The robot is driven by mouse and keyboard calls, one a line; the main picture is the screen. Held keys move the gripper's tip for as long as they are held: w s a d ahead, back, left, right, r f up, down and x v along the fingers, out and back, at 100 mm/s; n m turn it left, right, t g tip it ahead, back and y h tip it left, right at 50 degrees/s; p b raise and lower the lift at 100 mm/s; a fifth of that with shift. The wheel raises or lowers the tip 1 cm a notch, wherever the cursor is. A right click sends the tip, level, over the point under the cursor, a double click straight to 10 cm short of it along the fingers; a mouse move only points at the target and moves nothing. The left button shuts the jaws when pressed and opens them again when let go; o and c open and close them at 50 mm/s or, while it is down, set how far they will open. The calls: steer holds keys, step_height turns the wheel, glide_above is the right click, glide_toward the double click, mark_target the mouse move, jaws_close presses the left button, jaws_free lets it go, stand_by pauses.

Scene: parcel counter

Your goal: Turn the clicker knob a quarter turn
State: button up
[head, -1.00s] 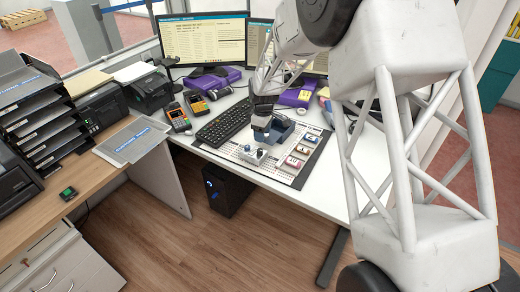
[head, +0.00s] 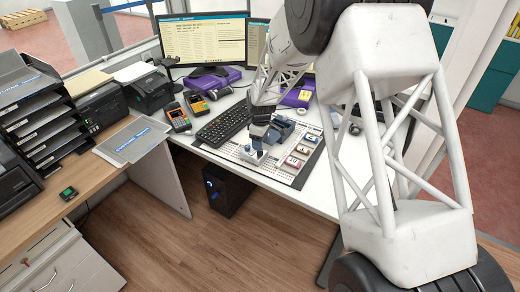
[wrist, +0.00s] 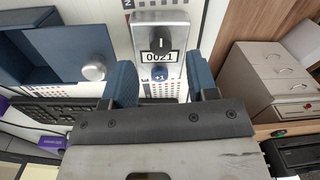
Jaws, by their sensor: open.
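The clicker (wrist: 160,50) is a silver box with a black knob (wrist: 161,39) at its upper part, a counter window reading 0021 and a blue +1 button below. In the head view the clicker (head: 251,155) sits on the pegboard mat, partly hidden by my gripper. My gripper (wrist: 162,76) is open and empty. In the wrist view its two blue fingers stand on either side of the clicker's lower end, below the knob in the picture. The knob's white mark points up and down the picture. I cannot tell the fingers' height above the clicker.
A dark blue box with a silver knob (wrist: 93,67) stands left of the clicker in the wrist view. Several small coloured devices (head: 294,160) lie on the mat's right side. A keyboard (head: 221,125) lies left of my gripper. The mat's front is clear.

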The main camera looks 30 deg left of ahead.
steer(key=shift+s+f, duration=0.15)
steer(key=shift+f, duration=1.9)
steer(key=c, duration=0.9)
